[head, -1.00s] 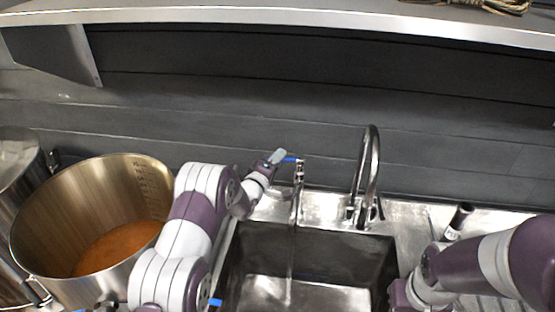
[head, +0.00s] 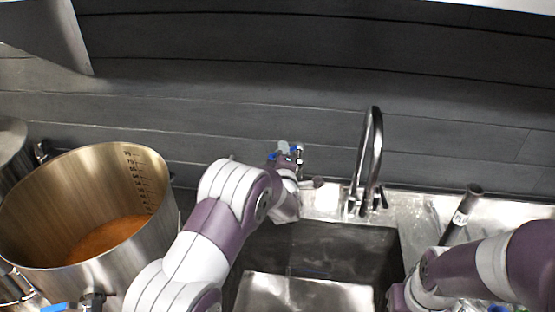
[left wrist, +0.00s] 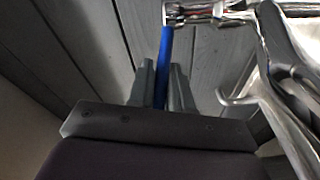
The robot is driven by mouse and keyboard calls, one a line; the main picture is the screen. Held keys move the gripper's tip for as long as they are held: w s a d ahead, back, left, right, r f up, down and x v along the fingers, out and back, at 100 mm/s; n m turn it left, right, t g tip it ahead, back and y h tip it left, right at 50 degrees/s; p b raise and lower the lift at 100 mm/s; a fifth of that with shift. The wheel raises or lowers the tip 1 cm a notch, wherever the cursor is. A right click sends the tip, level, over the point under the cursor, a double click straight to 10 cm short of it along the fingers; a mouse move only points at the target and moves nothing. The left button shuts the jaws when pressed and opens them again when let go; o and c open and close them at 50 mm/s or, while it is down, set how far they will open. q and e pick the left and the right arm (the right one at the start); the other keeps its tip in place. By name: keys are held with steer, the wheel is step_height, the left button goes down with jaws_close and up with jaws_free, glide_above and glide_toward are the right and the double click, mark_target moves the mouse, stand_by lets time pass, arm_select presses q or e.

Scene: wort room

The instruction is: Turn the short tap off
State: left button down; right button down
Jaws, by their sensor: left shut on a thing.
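The short tap (head: 299,158) stands at the back edge of the sink, mostly hidden behind my left arm in the head view. Its metal body (left wrist: 205,12) shows at the top of the left wrist view. Its blue lever (left wrist: 166,50) runs down between the fingers of my left gripper (left wrist: 162,80), which is shut on it. In the head view my left gripper (head: 284,150) is at the tap's top, with bits of blue showing.
A tall gooseneck tap (head: 370,150) stands just right of the short tap. The steel sink (head: 385,245) lies below. A large pot (head: 150,245) with orange-brown liquid stands left. A dark cylinder (head: 465,210) stands right of the sink. A plank wall is close behind.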

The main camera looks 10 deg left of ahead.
arm_select(q)
steer(key=shift+s+d+f+n+g+y+b, duration=0.1)
steer(key=shift+s+d+n+g+y+b, duration=0.1)
steer(key=shift+d+n+g+y+b, duration=0.7)
steer(key=shift+s+d+r+n+g+y+b, duration=0.1)
steer(key=shift+s+d+n+g+y+b, duration=0.2)
steer(key=shift+n+y, duration=1.15)
steer(key=shift+s+d+f+n+g+y+b, duration=0.15)
steer(key=shift+d+n+g+y+b, duration=0.5)
steer(key=shift+y, duration=1.1)
steer(key=shift+a, duration=0.1)
steer(key=c, duration=1.2)
jaws_free()
steer(key=shift+o, duration=0.2)
steer(key=b+v, duration=0.2)
steer(key=v, duration=0.5)
